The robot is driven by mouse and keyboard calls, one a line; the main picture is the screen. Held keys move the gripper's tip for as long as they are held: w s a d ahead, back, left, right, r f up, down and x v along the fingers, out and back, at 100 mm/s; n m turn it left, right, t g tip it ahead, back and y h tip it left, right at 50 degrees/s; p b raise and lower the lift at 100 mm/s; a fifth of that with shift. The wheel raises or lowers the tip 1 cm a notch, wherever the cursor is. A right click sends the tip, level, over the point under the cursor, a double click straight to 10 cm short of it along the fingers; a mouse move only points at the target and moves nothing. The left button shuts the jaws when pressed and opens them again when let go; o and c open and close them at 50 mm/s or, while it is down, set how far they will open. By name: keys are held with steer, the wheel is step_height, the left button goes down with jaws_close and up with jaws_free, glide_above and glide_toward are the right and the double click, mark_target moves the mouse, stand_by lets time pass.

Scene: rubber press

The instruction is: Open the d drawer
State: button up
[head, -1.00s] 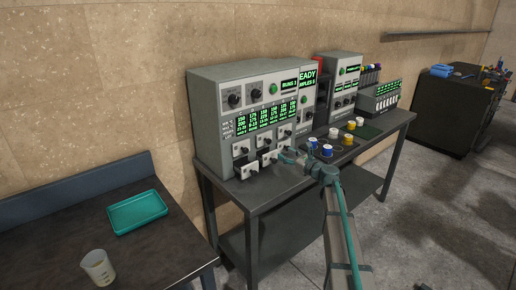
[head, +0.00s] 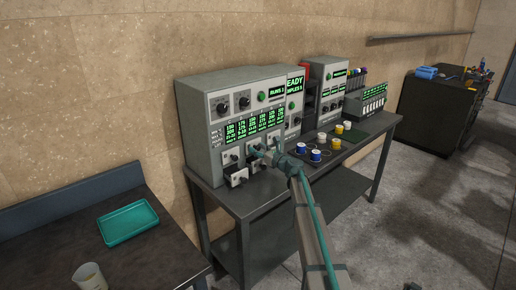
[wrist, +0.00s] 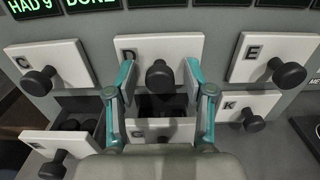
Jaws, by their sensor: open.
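The D drawer (wrist: 136,50) has a white front with a black knob (wrist: 159,76), in the upper middle of the wrist view. Its front looks level with its C and E neighbours. My gripper (wrist: 159,84) is open, with one teal finger on each side of the D knob. Both fingertips are close to the drawer front; I cannot tell whether they touch it or the knob. In the head view my gripper (head: 265,153) is at the front of the grey press machine (head: 205,146) and hides part of the drawers.
The C drawer (wrist: 68,58) and E drawer (wrist: 248,62) flank D. Below, the lower-left drawer (wrist: 32,143) and the lower-middle one stand pulled out, under D. The K drawer (wrist: 268,106) is lower right. Coloured-lid cups (head: 316,155) stand on the bench to the right.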

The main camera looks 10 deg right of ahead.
steer(key=shift+w+a, duration=0.1)
jaws_close()
stand_by(0.4)
steer(key=v, duration=0.4)
steer(key=shift+b, duration=0.35)
jaws_free()
